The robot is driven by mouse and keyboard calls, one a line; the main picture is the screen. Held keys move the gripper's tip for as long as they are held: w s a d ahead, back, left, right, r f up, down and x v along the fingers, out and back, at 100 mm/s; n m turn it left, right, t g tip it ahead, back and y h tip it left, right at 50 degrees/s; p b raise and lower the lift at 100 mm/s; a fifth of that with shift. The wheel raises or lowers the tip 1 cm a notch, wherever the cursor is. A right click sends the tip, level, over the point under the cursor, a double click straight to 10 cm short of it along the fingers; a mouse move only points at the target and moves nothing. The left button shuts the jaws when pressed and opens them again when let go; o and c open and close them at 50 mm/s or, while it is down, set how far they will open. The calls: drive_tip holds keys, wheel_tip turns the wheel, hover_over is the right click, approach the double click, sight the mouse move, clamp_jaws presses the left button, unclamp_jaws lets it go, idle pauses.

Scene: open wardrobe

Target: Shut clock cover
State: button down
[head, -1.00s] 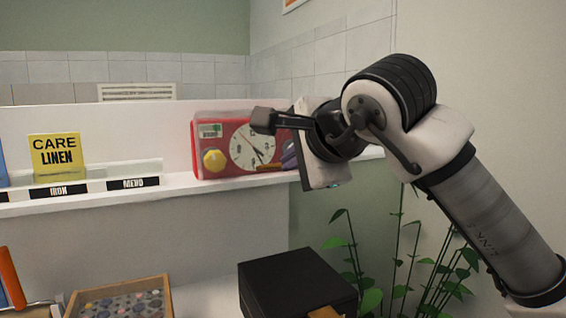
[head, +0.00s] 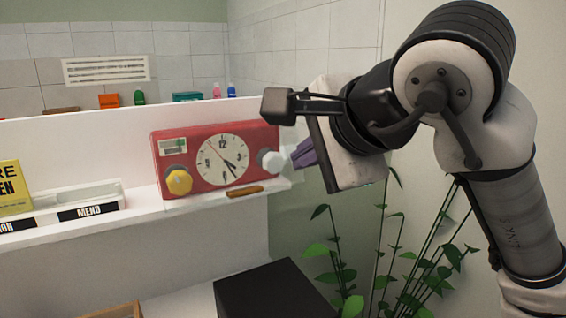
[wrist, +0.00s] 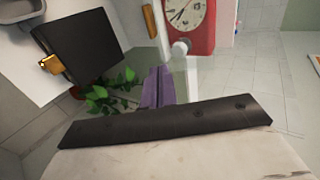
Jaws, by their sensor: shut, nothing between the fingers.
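The red clock (head: 205,185) stands on the white shelf, with a pale round dial (head: 222,160), a yellow knob at its left and a whitish knob (head: 271,162) at its right. A clear pane, seemingly the clock cover (head: 292,176), stands out from the clock's right side; its edges are faint. In the wrist view the clock (wrist: 203,38) is at the top and the pane (wrist: 192,75) shows as a pale strip below it. My gripper (head: 298,156) has purple fingers, shut and empty, right of the whitish knob by the pane. The fingers (wrist: 155,90) point towards the clock; contact with the pane is unclear.
A brown piece (head: 245,191) lies at the shelf's front edge below the dial. A MEND label tray (head: 90,212) is to the left. A black box (head: 270,290) is below, and a plant (head: 345,260) stands under my arm. Small bottles line the back.

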sight(262, 188)
drive_tip(key=p+x, duration=0.2)
drive_tip(key=x, duration=0.4)
drive_tip(key=r+p+x, duration=0.1)
drive_tip(key=p+x, duration=0.1)
drive_tip(key=x, duration=0.5)
drive_tip(key=shift+w+a+f, duration=0.1)
drive_tip(key=shift+w+a, duration=0.15)
drive_tip(key=shift+w, duration=0.05)
drive_tip(key=f+b, duration=0.1)
drive_tip(key=b, duration=0.1)
drive_tip(key=shift+w+f+t+b, duration=0.1)
drive_tip(key=shift+f+t+b, duration=0.1)
drive_tip(key=shift+t+b, duration=0.15)
drive_tip(key=shift+w+a+f+t+y+b, duration=0.3)
drive_tip(key=shift+w+f+t+b, duration=0.3)
drive_tip(key=shift+b, duration=1.7)
drive_tip(key=shift+w+a+f+t+y+b, duration=0.25)
drive_tip(key=shift+w+f+b, duration=0.4)
drive_tip(key=shift+b, duration=1.6)
drive_tip(key=shift+s+f, duration=0.1)
drive_tip(key=shift+s, duration=0.05)
